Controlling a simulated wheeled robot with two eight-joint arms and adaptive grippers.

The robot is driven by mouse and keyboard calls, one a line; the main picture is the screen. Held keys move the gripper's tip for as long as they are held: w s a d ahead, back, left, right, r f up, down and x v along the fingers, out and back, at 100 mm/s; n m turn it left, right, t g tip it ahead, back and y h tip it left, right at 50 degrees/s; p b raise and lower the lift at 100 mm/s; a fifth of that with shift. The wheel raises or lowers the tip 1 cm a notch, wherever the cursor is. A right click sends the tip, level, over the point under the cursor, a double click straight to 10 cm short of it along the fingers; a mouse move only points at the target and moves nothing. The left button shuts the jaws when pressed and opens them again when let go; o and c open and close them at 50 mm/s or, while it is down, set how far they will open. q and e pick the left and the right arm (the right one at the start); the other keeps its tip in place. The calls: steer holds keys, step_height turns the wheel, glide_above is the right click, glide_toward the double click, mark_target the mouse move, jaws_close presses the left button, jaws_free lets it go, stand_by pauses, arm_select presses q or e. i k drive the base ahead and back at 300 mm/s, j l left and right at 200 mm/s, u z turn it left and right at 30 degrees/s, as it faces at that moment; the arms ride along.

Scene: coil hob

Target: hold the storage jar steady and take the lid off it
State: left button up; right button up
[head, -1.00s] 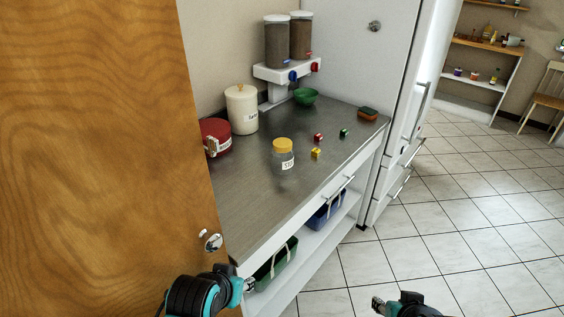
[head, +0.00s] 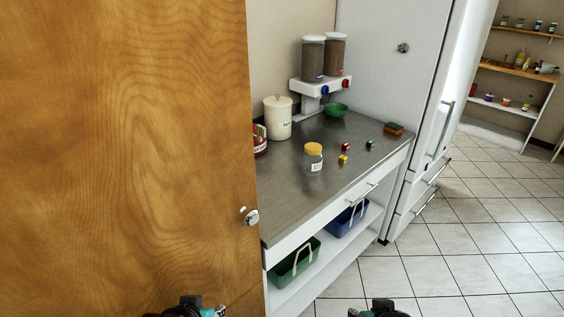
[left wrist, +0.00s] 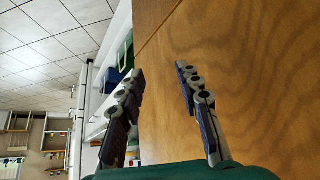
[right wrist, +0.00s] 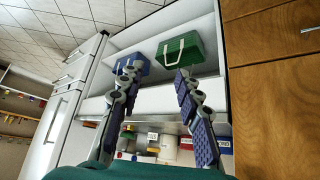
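A clear storage jar (head: 314,161) with a yellow lid (head: 314,149) and a white label stands upright on the steel counter in the head view. The lid is on the jar. My left gripper (left wrist: 160,95) is open and empty in the left wrist view, in front of the wooden door. My right gripper (right wrist: 155,90) is open and empty in the right wrist view, facing the counter's shelf side. Both grippers are well short of the jar. In the head view only parts of my wrists show at the bottom edge.
A wooden door (head: 130,140) fills the left and hides part of the steel counter (head: 285,205). A white canister (head: 278,120), a green bowl (head: 336,110), a dispenser (head: 322,86) and small cubes stand around the jar. Green (head: 294,264) and blue (head: 346,220) baskets sit below. Floor is clear at right.

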mark_target(311, 164)
steer(key=i+l+u, duration=0.35)
steer(key=l+u, duration=0.2)
steer(key=l, duration=0.2)
steer(key=i+l+u, duration=0.1)
steer(key=l+u, duration=0.15)
steer(key=l, duration=0.15)
